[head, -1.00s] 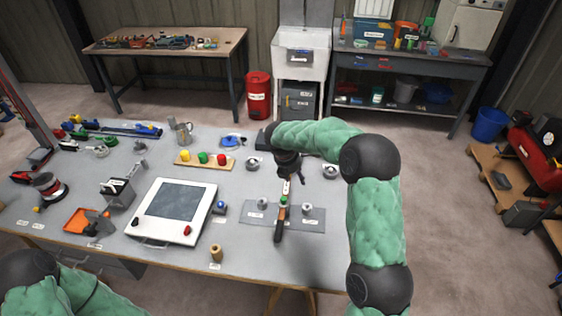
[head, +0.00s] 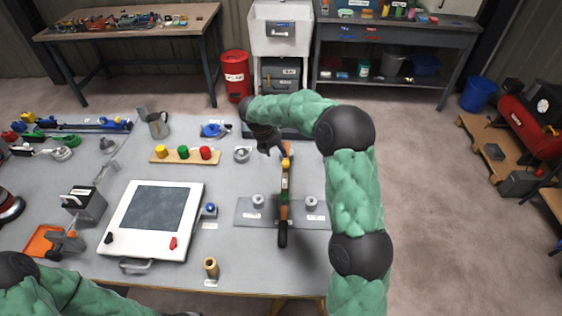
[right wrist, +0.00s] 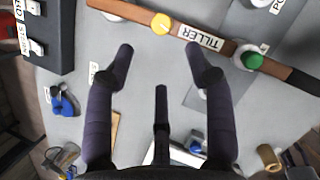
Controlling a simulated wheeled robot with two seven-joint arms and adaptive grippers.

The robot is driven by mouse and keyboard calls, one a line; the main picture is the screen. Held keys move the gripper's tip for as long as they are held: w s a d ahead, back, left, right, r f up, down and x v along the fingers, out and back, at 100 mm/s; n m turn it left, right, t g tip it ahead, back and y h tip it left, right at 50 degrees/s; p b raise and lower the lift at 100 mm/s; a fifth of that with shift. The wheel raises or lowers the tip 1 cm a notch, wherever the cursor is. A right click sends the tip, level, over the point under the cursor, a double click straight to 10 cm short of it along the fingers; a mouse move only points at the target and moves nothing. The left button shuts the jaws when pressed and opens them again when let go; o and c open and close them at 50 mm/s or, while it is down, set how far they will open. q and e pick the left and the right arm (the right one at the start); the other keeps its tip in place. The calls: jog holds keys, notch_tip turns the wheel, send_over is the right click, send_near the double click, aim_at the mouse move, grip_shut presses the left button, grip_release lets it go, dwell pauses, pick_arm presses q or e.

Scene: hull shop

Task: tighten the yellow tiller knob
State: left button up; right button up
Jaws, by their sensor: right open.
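The tiller (head: 284,205) is a long wooden bar with a black grip, lying over a grey plate on the bench. Its yellow knob (head: 286,163) is near the far end and also shows in the right wrist view (right wrist: 160,23). A green knob (right wrist: 252,61) sits further along the bar, past the "TILLER" label. My right gripper (head: 272,151) is just left of the yellow knob. In the right wrist view the open, empty fingers (right wrist: 158,50) point toward the knob, apart from it. My left arm shows at the lower left; its gripper is out of view.
A wooden strip (head: 157,160) with yellow, green and red knobs lies left of the tiller. A white framed panel (head: 197,195), a small brass-coloured cylinder (head: 211,268) and a metal jug (head: 157,125) stand on the bench.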

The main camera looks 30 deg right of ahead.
aim_at(285, 163)
jog(key=b+x, duration=0.2)
jog(key=x, duration=0.8)
jog(key=shift+d+f, duration=0.15)
jog(key=shift+f, duration=0.05)
jog(key=shift+s, duration=0.1)
